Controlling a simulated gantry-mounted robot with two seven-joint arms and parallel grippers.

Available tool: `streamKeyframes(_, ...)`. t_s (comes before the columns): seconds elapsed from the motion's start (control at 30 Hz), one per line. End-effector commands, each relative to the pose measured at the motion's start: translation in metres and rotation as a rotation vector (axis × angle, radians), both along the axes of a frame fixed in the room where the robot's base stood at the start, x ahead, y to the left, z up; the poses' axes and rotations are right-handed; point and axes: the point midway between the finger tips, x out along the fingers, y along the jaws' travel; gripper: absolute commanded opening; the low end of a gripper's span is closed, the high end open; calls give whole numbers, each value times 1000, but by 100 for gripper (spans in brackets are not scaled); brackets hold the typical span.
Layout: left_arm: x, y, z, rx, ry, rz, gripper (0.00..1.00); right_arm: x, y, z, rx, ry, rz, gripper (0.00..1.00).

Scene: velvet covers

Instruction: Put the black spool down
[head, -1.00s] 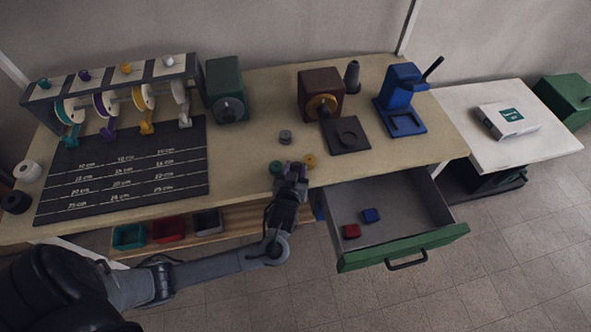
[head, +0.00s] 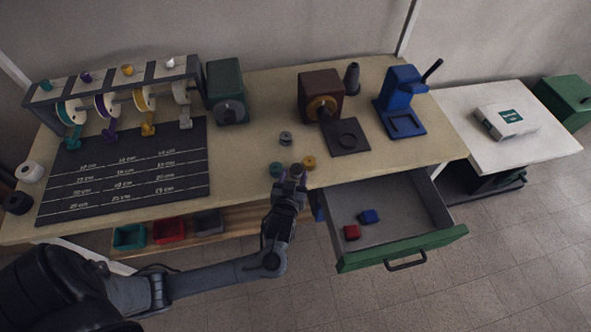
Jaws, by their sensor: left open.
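A black spool (head: 17,202) lies on the left end of the bench, beside a white one (head: 29,171). A small dark grey spool (head: 285,138) stands apart in the middle of the bench. My left gripper (head: 291,174) is open at the bench's front edge. A small teal spool (head: 275,169) and a small yellow spool (head: 309,162) stand on either side of it. A purple piece (head: 297,168) is at its fingertips, partly hidden by them; I see no grip on it. My right gripper is not in view.
An open drawer (head: 375,215) holds a red and a blue block. A black measuring mat (head: 125,180) lies below the reel rack (head: 110,85). Green, maroon and blue devices stand along the back. The bench between mat and small spools is clear.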

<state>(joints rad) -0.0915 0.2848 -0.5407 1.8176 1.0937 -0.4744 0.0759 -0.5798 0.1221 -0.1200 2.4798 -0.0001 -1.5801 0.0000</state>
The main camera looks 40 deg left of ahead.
Motion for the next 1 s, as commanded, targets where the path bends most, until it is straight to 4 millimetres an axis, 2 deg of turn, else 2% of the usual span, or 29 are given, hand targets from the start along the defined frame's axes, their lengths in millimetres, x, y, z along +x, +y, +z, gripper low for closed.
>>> streamKeyframes(0.3,-49,-30,18,-4,1,-1,52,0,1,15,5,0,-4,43)
streamKeyframes(0.5,-67,-41,24,-4,2,-3,52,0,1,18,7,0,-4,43)
streamKeyframes(0.63,-71,-50,22,-42,36,-37,52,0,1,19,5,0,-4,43)
streamKeyframes(0.77,-73,-67,14,-142,144,-145,52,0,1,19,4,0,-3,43)
streamKeyframes(0.87,-82,-86,8,-224,278,-270,52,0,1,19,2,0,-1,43)
streamKeyframes(1.0,-115,-103,8,-273,502,-444,52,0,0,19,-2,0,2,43)
